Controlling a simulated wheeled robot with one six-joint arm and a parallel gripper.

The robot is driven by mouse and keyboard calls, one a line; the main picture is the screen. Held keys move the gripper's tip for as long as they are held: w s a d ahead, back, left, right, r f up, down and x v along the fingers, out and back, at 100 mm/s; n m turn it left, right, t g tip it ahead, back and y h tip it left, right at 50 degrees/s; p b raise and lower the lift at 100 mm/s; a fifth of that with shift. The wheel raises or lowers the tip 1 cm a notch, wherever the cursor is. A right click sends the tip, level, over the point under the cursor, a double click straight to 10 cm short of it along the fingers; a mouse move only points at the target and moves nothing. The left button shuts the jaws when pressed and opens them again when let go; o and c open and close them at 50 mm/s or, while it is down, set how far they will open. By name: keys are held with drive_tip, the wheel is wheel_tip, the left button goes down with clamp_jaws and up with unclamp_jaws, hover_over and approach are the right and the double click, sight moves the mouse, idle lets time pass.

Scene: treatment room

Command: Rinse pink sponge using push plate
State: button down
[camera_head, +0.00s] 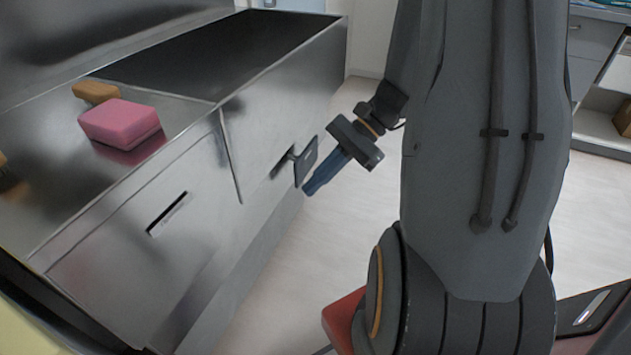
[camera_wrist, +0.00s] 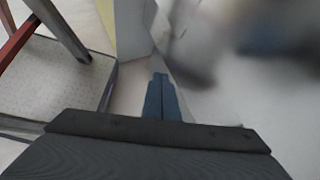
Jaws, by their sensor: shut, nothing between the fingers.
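The pink sponge (camera_head: 119,122) lies on the steel counter (camera_head: 185,104) at the left of the head view, in front of the basin. The push plate (camera_head: 306,161) is a small dark square plate sticking out from the front panel of the steel sink unit. My gripper (camera_head: 308,190) has its blue fingers shut and empty, close beside the plate's lower right edge. I cannot tell whether they touch it. In the wrist view the shut fingers (camera_wrist: 160,82) point away from the camera. The sponge and the plate cannot be made out there.
A brown-orange sponge (camera_head: 96,91) lies behind the pink one. The deep steel basin (camera_head: 235,50) is at the back. A slotted panel (camera_head: 170,213) faces the front. In the wrist view a chair with a grey seat (camera_wrist: 70,75) stands at the left. Light floor (camera_head: 385,200) is clear beside the unit.

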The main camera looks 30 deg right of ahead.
sight(309, 165)
drive_tip(key=w+d+f+m+t+b, duration=0.5)
drive_tip(key=d+f+m+t+b, duration=0.1)
drive_tip(key=d+f+b, duration=0.3)
drive_tip(key=w+d+f+m+t+y+b, duration=0.1)
drive_tip(key=w+d+f+m+t+b, duration=0.5)
drive_tip(key=d+f+b, duration=0.3)
drive_tip(key=d+t+b, duration=0.1)
drive_tip(key=d, duration=0.3)
drive_tip(key=shift+w+d+t+b, duration=0.2)
drive_tip(key=shift+t+b, duration=0.1)
drive_tip(key=shift+b, duration=0.1)
drive_tip(key=shift+a, duration=0.1)
drive_tip(key=b+x, duration=0.6)
drive_tip(key=x, duration=0.8)
drive_tip(key=shift+r, duration=0.1)
